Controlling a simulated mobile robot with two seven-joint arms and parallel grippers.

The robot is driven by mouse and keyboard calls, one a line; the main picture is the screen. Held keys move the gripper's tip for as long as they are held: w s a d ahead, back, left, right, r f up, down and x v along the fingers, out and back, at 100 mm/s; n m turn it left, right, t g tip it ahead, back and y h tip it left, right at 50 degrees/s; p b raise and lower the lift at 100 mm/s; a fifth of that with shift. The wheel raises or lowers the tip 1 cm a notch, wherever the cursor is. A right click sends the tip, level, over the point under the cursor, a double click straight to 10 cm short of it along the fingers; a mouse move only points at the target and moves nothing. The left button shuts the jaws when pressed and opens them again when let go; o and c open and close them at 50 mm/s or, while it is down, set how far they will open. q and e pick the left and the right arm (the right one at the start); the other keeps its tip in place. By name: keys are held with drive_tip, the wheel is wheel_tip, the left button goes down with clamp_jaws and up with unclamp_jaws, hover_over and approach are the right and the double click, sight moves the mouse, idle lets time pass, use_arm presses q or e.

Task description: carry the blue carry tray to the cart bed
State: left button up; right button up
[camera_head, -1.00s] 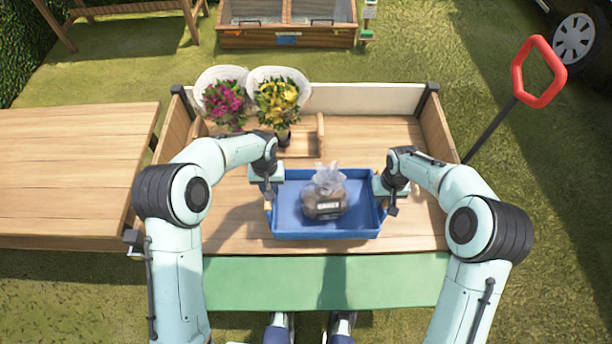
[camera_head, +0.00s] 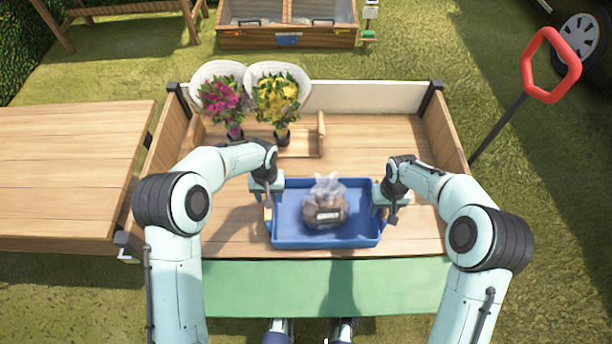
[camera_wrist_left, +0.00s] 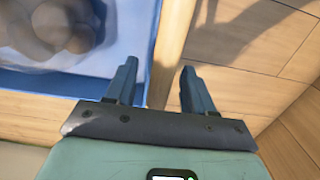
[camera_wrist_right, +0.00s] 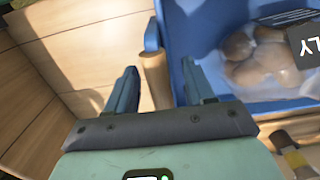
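The blue carry tray (camera_head: 325,243) sits on the front part of the wooden cart bed (camera_head: 232,240), apparently resting on it. It holds a clear bag of brown bulbs (camera_head: 326,205) with a dark label. My left gripper (camera_head: 268,200) is at the tray's left end; in the left wrist view its fingers (camera_wrist_left: 160,85) stand apart on either side of the wooden handle (camera_wrist_left: 172,45). My right gripper (camera_head: 390,208) is at the right end; in the right wrist view its fingers (camera_wrist_right: 162,85) stand apart around the other handle (camera_wrist_right: 154,75), with a gap showing.
Pink flowers (camera_head: 221,97) and yellow flowers (camera_head: 276,98) stand in a wooden holder (camera_head: 321,135) at the cart's back left. A wooden table (camera_head: 70,170) is left of the cart. The red pull handle (camera_head: 551,65) rises at right. The bed's back right is clear.

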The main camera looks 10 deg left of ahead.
use_arm(q)
wheel_tip(320, 180, up, 12)
drive_tip(key=shift+w, duration=0.2)
use_arm(e)
wheel_tip(320, 180, up, 12)
drive_tip(key=shift+w, duration=0.2)
idle(0.5)
idle(0.4)
